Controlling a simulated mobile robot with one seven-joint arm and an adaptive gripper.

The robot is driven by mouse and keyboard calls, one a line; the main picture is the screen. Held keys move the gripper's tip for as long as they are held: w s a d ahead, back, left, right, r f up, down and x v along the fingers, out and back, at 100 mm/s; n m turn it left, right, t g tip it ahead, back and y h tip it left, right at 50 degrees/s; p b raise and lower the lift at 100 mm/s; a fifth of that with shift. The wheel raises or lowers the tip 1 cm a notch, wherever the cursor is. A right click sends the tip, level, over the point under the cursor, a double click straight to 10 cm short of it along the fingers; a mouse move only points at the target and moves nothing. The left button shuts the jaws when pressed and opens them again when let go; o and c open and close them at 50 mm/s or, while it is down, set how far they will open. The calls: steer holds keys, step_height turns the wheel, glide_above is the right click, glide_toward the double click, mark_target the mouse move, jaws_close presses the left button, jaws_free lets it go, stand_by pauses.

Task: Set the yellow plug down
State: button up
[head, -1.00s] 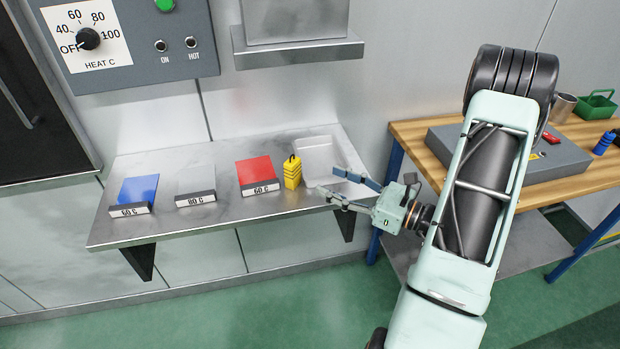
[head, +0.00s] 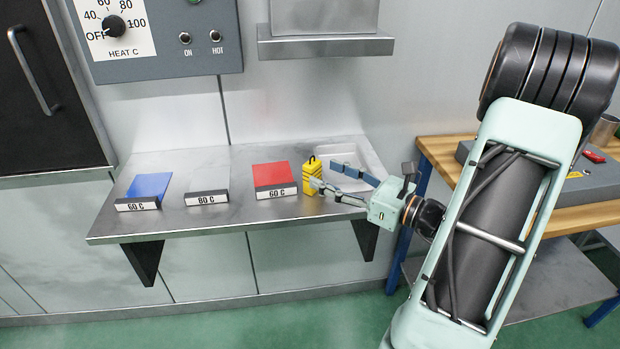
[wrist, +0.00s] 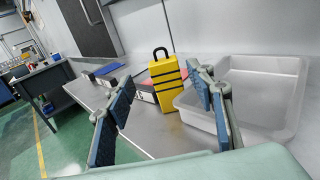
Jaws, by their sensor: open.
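The yellow plug (head: 311,178), a ribbed block with a dark loop on top, stands upright on the steel shelf (head: 230,223), just right of the red 60 C card. It also shows in the wrist view (wrist: 167,83), beyond and between my fingers. My gripper (head: 323,187) is open at the shelf's right end, its fingers pointing left toward the plug. In the head view the near fingertip overlaps the plug's right edge; I cannot tell whether they touch. In the wrist view the gripper (wrist: 160,115) has nothing between its fingertips.
A shallow clear tray (head: 366,165) sits at the shelf's right end, behind my fingers. Blue (head: 148,186), pale (head: 208,184) and red (head: 271,175) cards with labelled holders stand along the shelf. A heater panel (head: 160,40) hangs above. A wooden bench (head: 440,150) is at right.

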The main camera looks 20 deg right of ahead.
mark_target(317, 168)
steer(key=x, duration=0.5)
steer(key=shift+w+d, duration=0.1)
steer(key=shift+w, duration=0.35)
steer(key=shift+c, duration=0.3)
jaws_close()
